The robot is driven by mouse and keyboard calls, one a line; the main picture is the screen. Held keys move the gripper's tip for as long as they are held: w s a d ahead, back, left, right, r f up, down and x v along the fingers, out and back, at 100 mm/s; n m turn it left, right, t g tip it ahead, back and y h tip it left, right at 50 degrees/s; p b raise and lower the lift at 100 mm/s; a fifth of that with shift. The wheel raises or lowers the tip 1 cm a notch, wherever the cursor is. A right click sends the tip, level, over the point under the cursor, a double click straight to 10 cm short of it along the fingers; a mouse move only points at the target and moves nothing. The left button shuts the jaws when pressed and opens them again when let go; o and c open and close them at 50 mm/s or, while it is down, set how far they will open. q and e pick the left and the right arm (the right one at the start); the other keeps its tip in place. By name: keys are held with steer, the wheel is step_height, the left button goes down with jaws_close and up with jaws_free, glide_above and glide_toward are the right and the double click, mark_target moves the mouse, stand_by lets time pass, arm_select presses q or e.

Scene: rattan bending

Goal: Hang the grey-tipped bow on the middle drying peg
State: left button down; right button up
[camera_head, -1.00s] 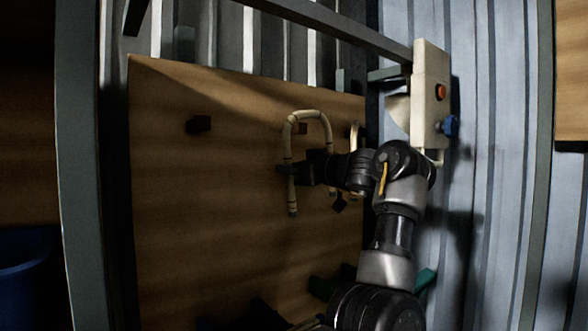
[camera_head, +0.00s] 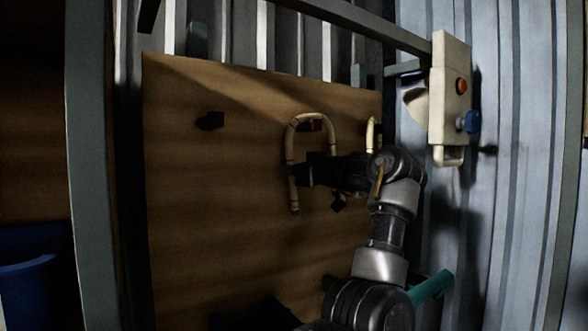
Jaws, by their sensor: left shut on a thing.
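The bow I hold (camera_head: 291,150) is a pale U-shaped cane with darker bands, its arch up and its left leg hanging down. My left gripper (camera_head: 303,172) is shut on this left leg. The other leg is mostly hidden behind the gripper and arm, and I cannot make out a grey tip. The middle peg (camera_head: 312,125), a small reddish-brown block on the board, shows just under the arch of the bow. I cannot tell whether the bow touches it. My right gripper is not in view.
The brown board (camera_head: 200,220) has a dark peg (camera_head: 210,120) at left, with nothing on it. Another pale bow (camera_head: 371,132) shows at the board's right edge, partly hidden. A pale box (camera_head: 450,90) with red and blue knobs is at right. A blue bin (camera_head: 30,280) stands lower left.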

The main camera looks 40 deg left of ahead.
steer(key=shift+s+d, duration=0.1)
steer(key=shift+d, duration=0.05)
arm_select(q)
steer(key=c, duration=1.3)
jaws_free()
steer(key=shift+o, duration=0.2)
